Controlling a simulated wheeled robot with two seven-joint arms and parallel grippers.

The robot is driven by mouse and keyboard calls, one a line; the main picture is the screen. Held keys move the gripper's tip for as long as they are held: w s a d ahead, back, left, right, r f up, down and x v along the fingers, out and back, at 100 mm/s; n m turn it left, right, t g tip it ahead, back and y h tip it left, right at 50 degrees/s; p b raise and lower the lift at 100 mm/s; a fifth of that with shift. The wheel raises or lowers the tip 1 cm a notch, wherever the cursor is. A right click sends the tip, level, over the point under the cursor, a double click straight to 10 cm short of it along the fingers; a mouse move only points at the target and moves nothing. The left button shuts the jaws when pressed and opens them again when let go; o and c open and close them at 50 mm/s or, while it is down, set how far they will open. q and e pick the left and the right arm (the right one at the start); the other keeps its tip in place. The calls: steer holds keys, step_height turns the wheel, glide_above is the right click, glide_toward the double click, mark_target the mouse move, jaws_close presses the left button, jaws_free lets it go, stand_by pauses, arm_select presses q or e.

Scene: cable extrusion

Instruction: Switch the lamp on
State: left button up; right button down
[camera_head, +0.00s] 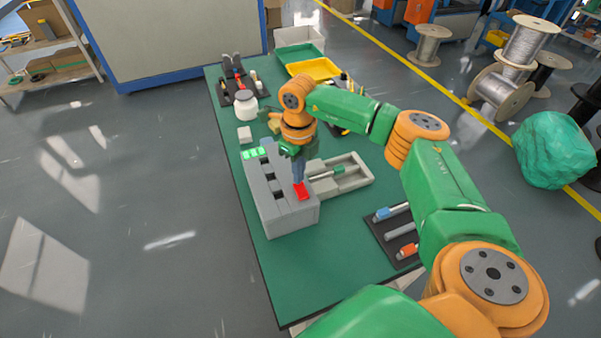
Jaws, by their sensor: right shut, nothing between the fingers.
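A grey block-shaped unit (264,200) with dark slots in its top stands on the green table. A red part (302,193), which looks like a switch, sits on its top near the right front end. Small bright green pieces (254,153), which look lit, are at its far end; I cannot tell if they are the lamp. My right gripper (299,181) is shut and empty, pointing down just above or touching the red part; I cannot tell which. It partly hides the top of the unit. My left gripper is not in view.
A beige tray (350,182) with a green-handled tool adjoins the unit's right side. A dark tool mat (391,238) lies nearer. A white jar (246,104), a yellow tray (314,69) and a green tray (288,53) stand farther back. The table's near left part is clear.

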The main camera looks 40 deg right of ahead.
steer(key=shift+f+b, duration=0.7)
steer(key=shift+f, duration=0.25)
stand_by(0.5)
step_height(320, 180, up, 7)
steer(key=p, duration=0.6)
steer(key=shift+r, duration=0.15)
